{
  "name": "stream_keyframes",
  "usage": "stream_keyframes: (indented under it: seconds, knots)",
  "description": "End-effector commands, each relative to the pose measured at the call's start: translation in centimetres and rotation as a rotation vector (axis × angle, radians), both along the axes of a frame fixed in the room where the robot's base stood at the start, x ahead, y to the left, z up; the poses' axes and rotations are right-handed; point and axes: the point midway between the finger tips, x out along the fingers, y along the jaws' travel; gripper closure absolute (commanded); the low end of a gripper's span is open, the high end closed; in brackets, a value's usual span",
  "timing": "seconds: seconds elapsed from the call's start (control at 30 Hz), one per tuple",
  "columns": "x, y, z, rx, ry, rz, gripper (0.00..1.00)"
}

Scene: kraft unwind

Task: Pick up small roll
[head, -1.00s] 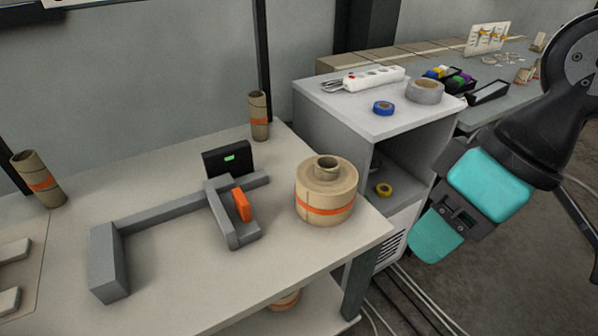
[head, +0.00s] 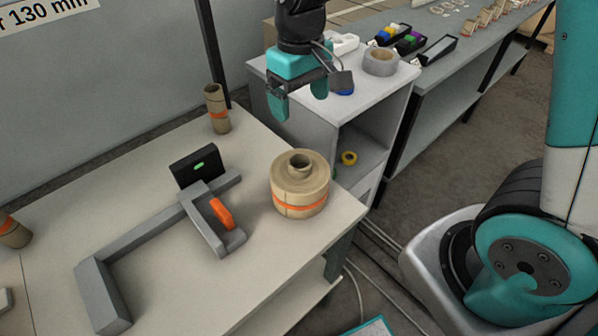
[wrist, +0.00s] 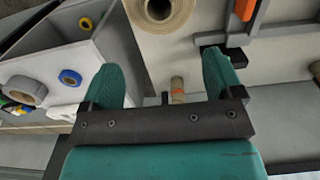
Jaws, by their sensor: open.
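A small kraft-paper roll (head: 299,190) with an orange band and a hollow core stands upright near the right end of the light worktable. It also shows at the top edge of the wrist view (wrist: 158,14), partly cut off. My gripper (head: 299,98) is open and empty, with teal fingers pointing down. In the head view it appears above and behind the roll, in front of the side cabinet, apart from the roll. In the wrist view the fingers (wrist: 160,68) spread wide, and the roll lies beyond their tips.
A grey angled fixture (head: 140,240) with an orange part (head: 222,213) and a black box with a green light (head: 196,166) sit left of the roll. A banded tube (head: 217,108) stands behind. The cabinet (head: 370,110) holds grey tape (head: 381,62); yellow tape (head: 349,158) lies inside.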

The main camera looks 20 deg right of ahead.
Motion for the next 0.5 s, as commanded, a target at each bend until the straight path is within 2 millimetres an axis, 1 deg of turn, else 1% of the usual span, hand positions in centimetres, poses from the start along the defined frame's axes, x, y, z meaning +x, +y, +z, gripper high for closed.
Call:
stream_keyframes:
  seconds: [0.3,0.4,0.5]
  knots:
    - [-0.1,-0.1,-6.9,-0.004,0.009,-0.001,0.14]
    - [-0.1,-0.1,-9.0,-0.004,0.009,-0.001,0.14]
    - [-0.1,-0.1,-10.5,-0.003,0.005,-0.001,0.14]
